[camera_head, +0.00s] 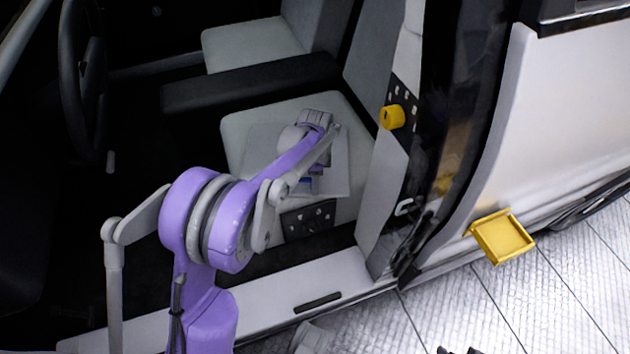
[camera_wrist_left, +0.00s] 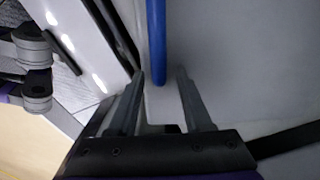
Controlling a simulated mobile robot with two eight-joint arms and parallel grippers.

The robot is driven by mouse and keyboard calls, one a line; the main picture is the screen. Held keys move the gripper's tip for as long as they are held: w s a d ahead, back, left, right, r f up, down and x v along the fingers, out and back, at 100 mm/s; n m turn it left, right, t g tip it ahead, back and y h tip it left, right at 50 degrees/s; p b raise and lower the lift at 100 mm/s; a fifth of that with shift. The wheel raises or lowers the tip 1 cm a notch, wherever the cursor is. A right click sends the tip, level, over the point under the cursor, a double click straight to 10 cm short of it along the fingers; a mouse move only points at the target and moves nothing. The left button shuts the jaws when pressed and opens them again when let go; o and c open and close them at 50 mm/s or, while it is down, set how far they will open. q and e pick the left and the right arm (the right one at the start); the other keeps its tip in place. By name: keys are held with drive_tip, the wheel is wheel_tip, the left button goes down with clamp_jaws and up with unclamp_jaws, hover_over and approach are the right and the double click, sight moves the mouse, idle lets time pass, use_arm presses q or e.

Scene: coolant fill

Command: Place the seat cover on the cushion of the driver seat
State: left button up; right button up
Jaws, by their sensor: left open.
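The driver seat cushion (camera_head: 250,122) is light grey and shows inside the open car door in the head view. The seat cover (camera_head: 338,180), a thin pale sheet, lies flat over much of the cushion. A blue bar (camera_wrist_left: 157,40) stands out against the pale surface in the left wrist view, and a bit of blue shows under my arm in the head view. My left gripper (camera_wrist_left: 161,75) is open, its fingers on either side of the bar's end with gaps. My left arm hides part of the cover. Two dark tips at the head view's bottom edge may be my right gripper.
The steering wheel (camera_head: 82,75) is at the left. A dark console (camera_head: 250,82) lies beyond the cushion. The door pillar with a yellow knob (camera_head: 393,117) stands to the right. The white sill (camera_head: 270,305) runs in front. A yellow tray (camera_head: 502,237) is by the car body.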

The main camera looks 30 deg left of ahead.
use_arm(q)
wheel_tip(320, 180, up, 12)
drive_tip(key=p, duration=0.3)
drive_tip(key=s+d+r+n+t, duration=0.25)
drive_tip(key=s+d+n, duration=0.3)
drive_tip(key=s, duration=0.65)
drive_tip(key=s+d+f+n+t, duration=0.1)
drive_tip(key=s+d+f+n, duration=0.1)
drive_tip(key=s, duration=0.6)
drive_tip(key=s+d+f+n+t, duration=0.1)
drive_tip(key=s+d+f+n, duration=0.1)
drive_tip(key=s, duration=0.6)
drive_tip(key=shift+d+f+n, duration=0.3)
drive_tip(key=shift+d+n, duration=0.45)
drive_tip(key=shift+n, duration=0.5)
use_arm(e)
drive_tip(key=r, duration=0.3)
drive_tip(key=shift+s+r, duration=0.25)
drive_tip(key=shift+r, duration=0.15)
use_arm(q)
drive_tip(key=shift+r, duration=0.1)
wheel_tip(320, 180, up, 21)
drive_tip(key=w+p, duration=0.1)
drive_tip(key=p, duration=1.8)
drive_tip(key=shift+w+t, duration=0.2)
drive_tip(key=shift+t, duration=0.25)
use_arm(e)
wheel_tip(320, 180, up, 21)
drive_tip(key=w+t, duration=0.1)
drive_tip(key=shift+w+r, duration=0.15)
